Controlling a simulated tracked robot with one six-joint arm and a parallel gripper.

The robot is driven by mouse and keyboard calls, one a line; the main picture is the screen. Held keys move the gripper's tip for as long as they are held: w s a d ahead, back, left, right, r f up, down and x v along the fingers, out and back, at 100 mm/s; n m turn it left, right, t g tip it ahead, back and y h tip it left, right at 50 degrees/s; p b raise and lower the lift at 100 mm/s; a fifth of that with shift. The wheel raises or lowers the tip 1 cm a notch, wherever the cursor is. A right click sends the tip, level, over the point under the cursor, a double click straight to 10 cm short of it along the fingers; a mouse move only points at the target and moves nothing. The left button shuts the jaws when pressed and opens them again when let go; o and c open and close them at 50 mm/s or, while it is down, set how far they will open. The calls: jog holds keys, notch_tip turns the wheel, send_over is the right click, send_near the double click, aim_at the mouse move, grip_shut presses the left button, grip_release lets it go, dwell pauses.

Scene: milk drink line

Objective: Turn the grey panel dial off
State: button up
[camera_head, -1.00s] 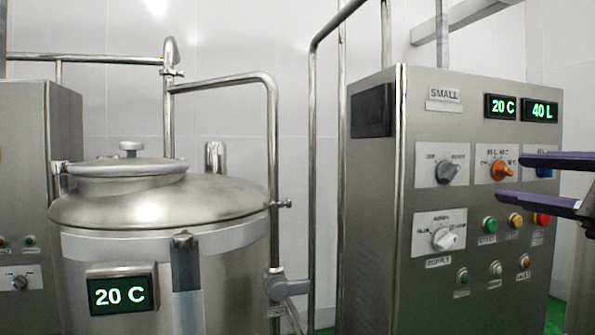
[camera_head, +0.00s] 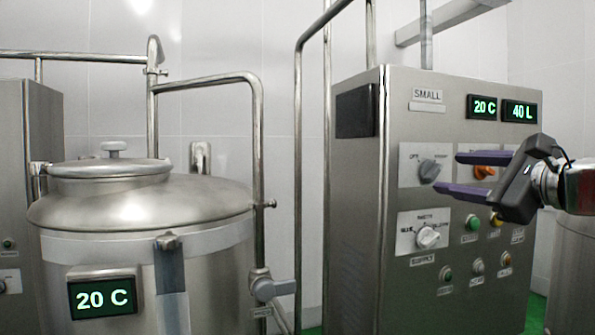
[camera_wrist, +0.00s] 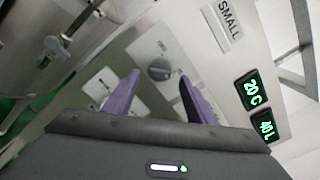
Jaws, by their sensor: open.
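The grey dial (camera_head: 429,170) sits on a light plate at the upper left of the steel control panel (camera_head: 455,120) marked SMALL. Its pointer is tilted toward the upper right, away from the left label. My gripper (camera_head: 447,173) is open and empty, with purple fingers reaching in from the right. In the head view the fingertips appear just right of the dial; I cannot tell the depth gap. In the wrist view the grey dial (camera_wrist: 160,69) shows between and beyond the two fingers, apart from them.
An orange dial (camera_head: 484,172) is partly hidden behind my gripper. A white dial (camera_head: 428,238) is below the grey one, and a green button (camera_head: 473,223) is below the fingers. A steel tank (camera_head: 140,205) and pipes stand to the left.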

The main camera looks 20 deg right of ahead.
aim_at(436, 171)
jog(key=shift+w+a, duration=0.1)
jog(key=shift+w, duration=2.2)
jog(key=shift+c, duration=0.6)
jog(key=c, duration=0.9)
